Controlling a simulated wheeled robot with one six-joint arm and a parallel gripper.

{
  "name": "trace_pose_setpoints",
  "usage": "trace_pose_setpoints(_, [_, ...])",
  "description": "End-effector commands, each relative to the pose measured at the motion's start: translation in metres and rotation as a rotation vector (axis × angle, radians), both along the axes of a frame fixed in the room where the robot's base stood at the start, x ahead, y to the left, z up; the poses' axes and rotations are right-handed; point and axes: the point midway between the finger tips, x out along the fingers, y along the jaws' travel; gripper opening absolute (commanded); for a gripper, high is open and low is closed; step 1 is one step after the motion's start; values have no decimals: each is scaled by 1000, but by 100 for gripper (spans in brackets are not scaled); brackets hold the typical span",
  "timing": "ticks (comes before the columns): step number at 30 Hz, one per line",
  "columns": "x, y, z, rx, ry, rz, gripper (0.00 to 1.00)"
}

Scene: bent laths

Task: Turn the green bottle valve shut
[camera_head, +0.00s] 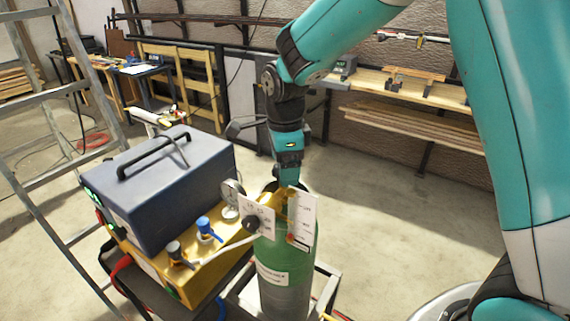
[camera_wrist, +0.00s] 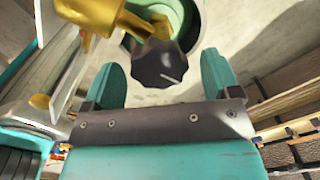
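The green bottle (camera_head: 272,262) stands upright in a frame at lower centre of the head view. Its brass valve body (camera_head: 272,209) is at the top, beside white plates. In the wrist view, a dark lobed valve knob (camera_wrist: 158,70) with a white mark sits on the brass fitting (camera_wrist: 95,14). The green bottle also shows behind it (camera_wrist: 186,18). My gripper (camera_wrist: 165,66) is open, with one teal finger on each side of the knob and visible gaps to both. In the head view, my gripper (camera_head: 290,178) is just above the bottle top; it hides the knob there.
A dark blue case (camera_head: 165,190) on a yellow unit (camera_head: 205,268) stands close left of the bottle, with a gauge (camera_head: 229,194) and a blue tap (camera_head: 206,228). A ladder (camera_head: 45,175) is farther left. A wooden shelf (camera_head: 415,128) lines the back wall.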

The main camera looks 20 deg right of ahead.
Motion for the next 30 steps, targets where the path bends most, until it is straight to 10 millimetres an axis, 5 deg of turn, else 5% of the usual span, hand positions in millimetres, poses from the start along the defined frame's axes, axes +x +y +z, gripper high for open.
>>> trace_pose_setpoints(13, [0,0,15,1,0,3,82])
trace_pose_setpoints(30, [-1,0,148,1,-1,1,82])
